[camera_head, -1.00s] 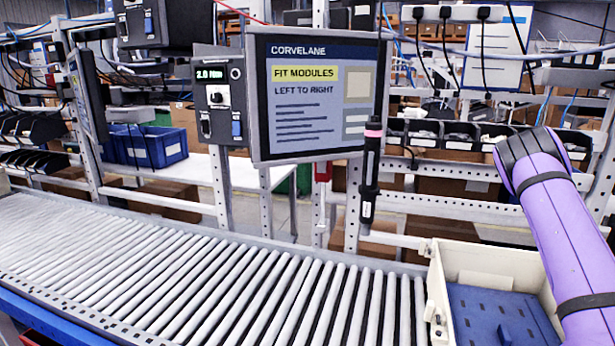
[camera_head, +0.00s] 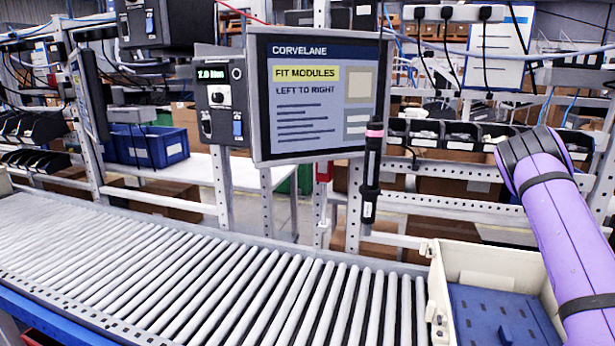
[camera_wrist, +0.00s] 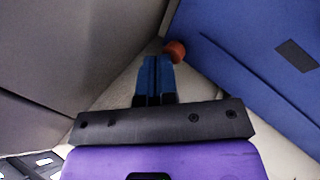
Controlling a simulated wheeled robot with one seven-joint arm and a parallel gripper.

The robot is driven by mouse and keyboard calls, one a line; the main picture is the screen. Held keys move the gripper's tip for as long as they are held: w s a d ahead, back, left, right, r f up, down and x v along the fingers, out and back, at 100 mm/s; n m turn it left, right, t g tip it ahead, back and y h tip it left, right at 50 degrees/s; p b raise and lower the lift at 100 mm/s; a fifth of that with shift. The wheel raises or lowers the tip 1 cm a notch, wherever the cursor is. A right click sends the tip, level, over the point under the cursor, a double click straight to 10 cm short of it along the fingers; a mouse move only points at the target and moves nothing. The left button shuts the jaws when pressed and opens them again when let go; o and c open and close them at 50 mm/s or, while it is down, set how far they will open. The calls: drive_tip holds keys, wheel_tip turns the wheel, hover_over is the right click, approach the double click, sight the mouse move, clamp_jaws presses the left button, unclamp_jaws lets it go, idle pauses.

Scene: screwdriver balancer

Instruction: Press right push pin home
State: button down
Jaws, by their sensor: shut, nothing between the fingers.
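In the wrist view my gripper (camera_wrist: 157,62) is shut, its two blue fingers together with nothing between them. An orange-red rounded head (camera_wrist: 175,50) shows just beyond and to the right of the fingertips. It looks like a push pin head, but I cannot tell whether it is the right one. I cannot tell whether the fingertips touch it, and its shaft and seating are hidden. A blue panel (camera_wrist: 250,60) with a dark slot lies to the right. The gripper is outside the head view, where only my purple arm shows.
A black screwdriver (camera_head: 371,170) hangs upright beside the screen (camera_head: 318,95). Pale walls hem in the gripper.

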drive_tip(key=shift+f, duration=0.75)
idle(0.7)
drive_tip(key=shift+r, duration=0.15)
drive_tip(key=shift+r, duration=2.4)
wheel_tip(320, 180, up, 13)
